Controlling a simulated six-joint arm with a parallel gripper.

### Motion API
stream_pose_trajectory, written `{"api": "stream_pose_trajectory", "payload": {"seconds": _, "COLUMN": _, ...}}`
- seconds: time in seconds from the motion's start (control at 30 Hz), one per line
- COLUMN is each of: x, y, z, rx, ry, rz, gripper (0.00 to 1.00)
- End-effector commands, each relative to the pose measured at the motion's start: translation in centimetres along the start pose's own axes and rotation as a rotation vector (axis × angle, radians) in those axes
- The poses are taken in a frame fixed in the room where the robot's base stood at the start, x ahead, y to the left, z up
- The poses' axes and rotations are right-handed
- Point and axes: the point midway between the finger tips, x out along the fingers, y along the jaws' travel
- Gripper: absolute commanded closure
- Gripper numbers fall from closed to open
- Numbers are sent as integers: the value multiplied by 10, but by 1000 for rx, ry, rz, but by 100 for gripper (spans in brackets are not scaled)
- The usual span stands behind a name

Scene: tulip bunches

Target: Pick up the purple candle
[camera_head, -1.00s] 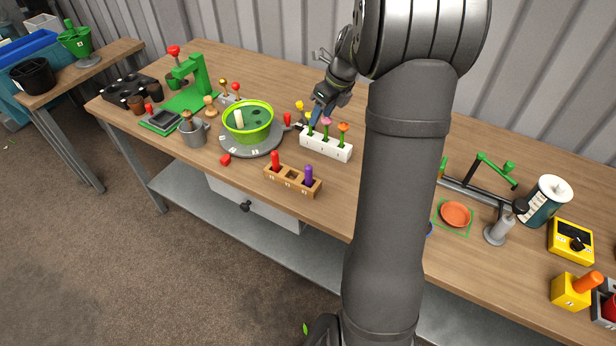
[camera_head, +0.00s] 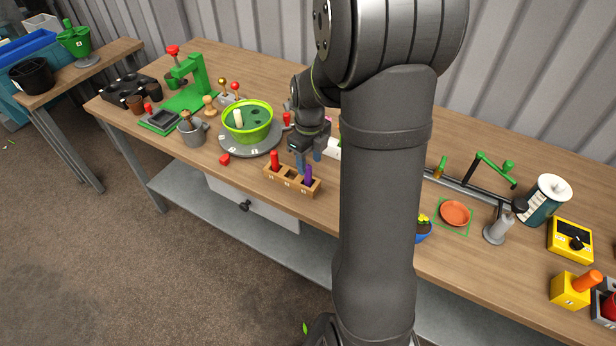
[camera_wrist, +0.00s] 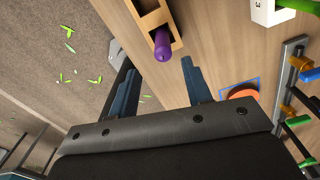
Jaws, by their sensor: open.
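The purple candle (camera_head: 309,175) stands upright in the right-hand slot of a small wooden holder (camera_head: 278,181) near the table's front edge. My gripper (camera_head: 308,162) is just above and behind it, pointing down, and partly overlaps its top in the head view. In the wrist view the purple candle (camera_wrist: 162,46) lies just beyond the blue-grey fingertips, roughly in line with the gap between them (camera_wrist: 160,70). The fingers are apart, with nothing between them. A red candle (camera_head: 275,160) stands in the holder's left slot; the middle slot looks empty.
A white block (camera_head: 333,150) is behind my gripper, mostly hidden by my arm. A green pot (camera_head: 247,135) on a grey turntable (camera_head: 250,150) stands to the left. A small red piece (camera_head: 225,160) lies on the table left of the holder.

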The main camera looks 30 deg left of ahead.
Motion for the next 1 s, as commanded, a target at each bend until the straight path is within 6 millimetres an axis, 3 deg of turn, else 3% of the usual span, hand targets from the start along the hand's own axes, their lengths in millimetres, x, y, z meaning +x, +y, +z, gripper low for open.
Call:
{"api": "stream_pose_trajectory", "payload": {"seconds": 0.27, "x": 19, "y": -1, "z": 2, "rx": 0, "ry": 1, "rz": 2, "gripper": 55}}
{"api": "stream_pose_trajectory", "payload": {"seconds": 0.6, "x": 60, "y": -6, "z": 11, "rx": 0, "ry": 0, "rz": 2, "gripper": 55}}
{"api": "stream_pose_trajectory", "payload": {"seconds": 0.9, "x": 64, "y": -6, "z": 12, "rx": 0, "ry": -2, "rz": 0, "gripper": 55}}
{"api": "stream_pose_trajectory", "payload": {"seconds": 1.0, "x": 64, "y": -6, "z": 12, "rx": 0, "ry": -2, "rz": 0, "gripper": 75}}
